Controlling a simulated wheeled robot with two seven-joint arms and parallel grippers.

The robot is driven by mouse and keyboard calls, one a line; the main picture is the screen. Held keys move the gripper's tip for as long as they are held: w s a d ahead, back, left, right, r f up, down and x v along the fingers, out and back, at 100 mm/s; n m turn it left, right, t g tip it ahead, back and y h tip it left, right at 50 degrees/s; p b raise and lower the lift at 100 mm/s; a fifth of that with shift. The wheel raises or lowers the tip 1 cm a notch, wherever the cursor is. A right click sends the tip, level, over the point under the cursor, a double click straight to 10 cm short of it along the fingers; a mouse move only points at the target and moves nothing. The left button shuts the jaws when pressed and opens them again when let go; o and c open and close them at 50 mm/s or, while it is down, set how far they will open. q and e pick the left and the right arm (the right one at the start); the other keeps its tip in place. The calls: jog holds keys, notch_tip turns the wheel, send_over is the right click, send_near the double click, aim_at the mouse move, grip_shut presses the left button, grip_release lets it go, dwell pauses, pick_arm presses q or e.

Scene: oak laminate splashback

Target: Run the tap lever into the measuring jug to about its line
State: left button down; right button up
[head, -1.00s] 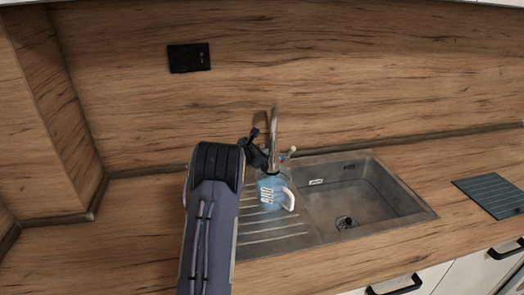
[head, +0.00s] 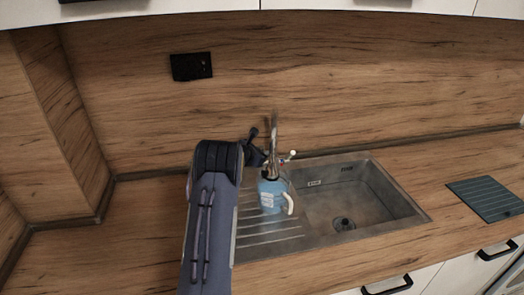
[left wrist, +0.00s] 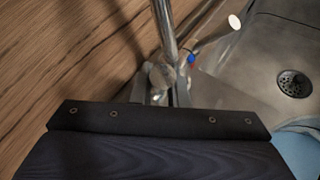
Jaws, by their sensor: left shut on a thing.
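The chrome tap (head: 274,130) stands upright behind the sink; it also shows in the left wrist view (left wrist: 165,30). Its lever has a white tip (head: 292,154), pointing right. My left gripper (head: 263,158) is at the tap's base and shut, apparently on the tap lever; the exact contact is hard to make out. The light blue measuring jug (head: 271,196) stands upright on the drainer just below, its white handle to the right. A blue edge of the jug (left wrist: 300,150) shows in the left wrist view. Its line and any water stream cannot be made out. My right gripper is out of view.
The steel sink (head: 390,208) has its empty basin to the right of the jug, with a drain (head: 343,224). A dark ribbed board (head: 487,198) lies on the counter at right. A black socket (head: 191,66) is on the splashback. The counter at left is clear.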

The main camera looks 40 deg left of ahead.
pick_arm(q)
jog(key=c, duration=1.4)
grip_release()
jog(key=b+v, duration=0.2)
jog(key=v, duration=0.5)
jog(key=shift+s+r+b, duration=0.25)
jog(key=shift+s+b, duration=0.1)
